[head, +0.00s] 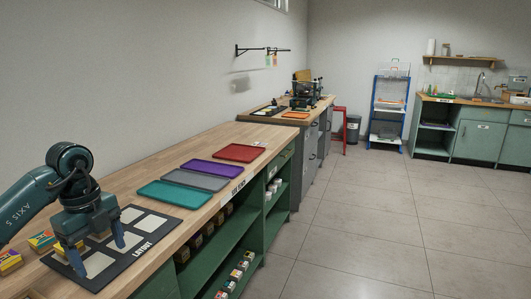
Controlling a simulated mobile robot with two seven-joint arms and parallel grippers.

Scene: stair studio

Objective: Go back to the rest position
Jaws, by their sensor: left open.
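My left gripper (97,259) comes in from the left and points down over the black layout mat (133,248), low near its surface. Its two blue fingers are apart, with a pale mat square between them and nothing visibly held. A small yellow box (42,240) lies on the counter just left of the mat, and a second small box (10,262) lies at the left edge. A yellow patch beside the left finger is partly hidden, and I cannot tell exactly what it is. My right gripper is not in view.
The wooden counter (135,185) holds teal (175,194), grey (193,181), purple (212,168) and red (240,152) trays in a row beyond the mat. Green shelves below hold small boxes. A wall stands along the left. The tiled floor (380,230) at right is clear.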

